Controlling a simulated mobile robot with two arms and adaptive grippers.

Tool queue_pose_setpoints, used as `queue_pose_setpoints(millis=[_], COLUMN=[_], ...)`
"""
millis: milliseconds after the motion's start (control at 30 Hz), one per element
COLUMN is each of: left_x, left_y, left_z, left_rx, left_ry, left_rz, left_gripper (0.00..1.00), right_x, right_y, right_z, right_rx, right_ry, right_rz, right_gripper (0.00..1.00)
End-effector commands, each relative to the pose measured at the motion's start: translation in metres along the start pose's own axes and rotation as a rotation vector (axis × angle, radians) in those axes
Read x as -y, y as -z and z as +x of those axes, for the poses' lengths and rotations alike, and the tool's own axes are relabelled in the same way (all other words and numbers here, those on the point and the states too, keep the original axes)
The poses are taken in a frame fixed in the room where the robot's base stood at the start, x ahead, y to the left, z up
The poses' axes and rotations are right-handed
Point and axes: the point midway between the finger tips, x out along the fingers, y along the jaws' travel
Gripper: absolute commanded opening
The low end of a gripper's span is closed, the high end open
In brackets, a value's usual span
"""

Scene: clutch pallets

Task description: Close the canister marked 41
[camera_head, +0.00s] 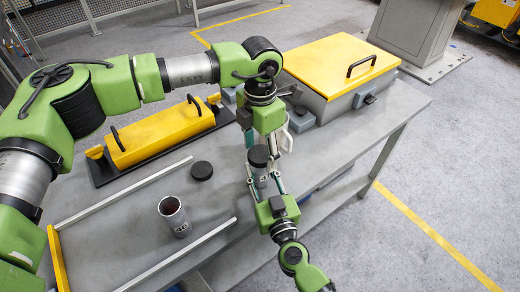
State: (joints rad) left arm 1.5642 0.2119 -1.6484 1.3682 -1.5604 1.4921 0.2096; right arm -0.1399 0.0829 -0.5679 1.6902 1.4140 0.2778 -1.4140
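An open grey canister (174,217) stands upright on the table at the lower middle. Its dark mark is too small to read surely. A loose black round lid (202,171) lies flat on the table behind it. A second canister (260,179) with a black lid (258,155) on top is between my two grippers. My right gripper (262,178) comes up from the lower right, with its fingers on both sides of this canister's body, and looks shut on it. My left gripper (266,146) points down just above the black lid, with its fingers spread.
A yellow long box (160,135) with black handles lies on a dark base at the back left. A grey case (338,95) with a yellow lid stands at the back right. Pale rails (180,257) and a yellow strip (58,260) border the front left of the table (120,225).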

Motion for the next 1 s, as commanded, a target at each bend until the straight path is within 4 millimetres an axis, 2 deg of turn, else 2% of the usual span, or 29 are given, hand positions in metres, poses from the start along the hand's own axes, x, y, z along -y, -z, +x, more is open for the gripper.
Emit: queue_pose_setpoints(millis=[300,433,567,800,1000], left_x=[0.0,0.0,-0.001,-0.001,0.0], left_y=[0.0,-0.001,-0.001,-0.001,-0.001], left_z=[-0.001,-0.009,-0.03,-0.082,-0.111], left_rx=[0.0,0.003,0.004,0.003,0.002], left_ry=[0.0,-0.001,-0.003,-0.003,-0.001], left_rz=[0.0,0.0,0.0,-0.001,0.0], left_gripper=[0.63,0.63,0.63,0.63,0.63], right_x=[0.0,0.0,0.0,0.0,0.0], right_y=[0.0,0.0,0.0,0.0,0.0], right_z=[0.0,0.0,0.0,0.0,0.0], right_rx=[0.0,0.0,0.0,0.0,0.0], right_ry=[-0.001,-0.001,-0.001,-0.001,0.0], right_rz=[0.0,0.0,0.0,0.0,0.0], right_gripper=[0.0,0.0,0.0,0.0,0.0])
